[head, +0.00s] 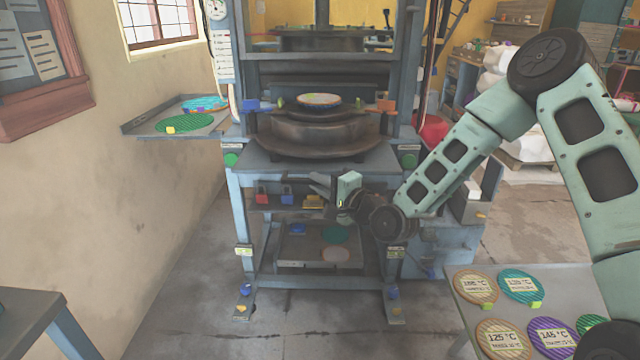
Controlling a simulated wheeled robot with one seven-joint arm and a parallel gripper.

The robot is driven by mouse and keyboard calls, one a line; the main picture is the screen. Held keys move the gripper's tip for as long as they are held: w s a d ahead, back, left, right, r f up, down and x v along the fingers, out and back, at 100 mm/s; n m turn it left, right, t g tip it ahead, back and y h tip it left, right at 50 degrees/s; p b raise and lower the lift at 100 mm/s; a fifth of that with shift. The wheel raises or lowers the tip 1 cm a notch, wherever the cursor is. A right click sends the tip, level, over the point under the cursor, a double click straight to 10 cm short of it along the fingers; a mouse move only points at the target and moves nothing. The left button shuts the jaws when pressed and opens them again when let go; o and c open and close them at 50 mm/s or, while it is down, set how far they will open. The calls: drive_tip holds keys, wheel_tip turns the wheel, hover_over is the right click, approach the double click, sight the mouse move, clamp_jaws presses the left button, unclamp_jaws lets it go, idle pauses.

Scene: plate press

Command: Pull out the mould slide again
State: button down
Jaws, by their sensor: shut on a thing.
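The plate press (240,40) stands ahead of me. Its mould slide (268,168) shows as a grey ledge at the front, below a dark round mould (285,140). A patterned disc (318,100) lies higher up, on the stepped round block in the press opening. My gripper (322,186) is just below the slide's front edge, reaching in from the right. It is shut on what seems to be the slide's handle; the handle is small and mostly hidden by the fingers.
A side shelf (145,128) at left holds a green disc (184,123) and a blue one. Padlocks (287,195) and a low tray (295,258) sit under the press. A table (458,290) with several temperature-labelled discs is at lower right. The floor in front is clear.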

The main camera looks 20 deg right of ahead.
drive_tip(key=c, duration=1.7)
unclamp_jaws()
drive_tip(key=shift+d, duration=0.1)
drive_tip(key=shift+p+v, duration=3.65)
drive_tip(key=shift+v, duration=5)
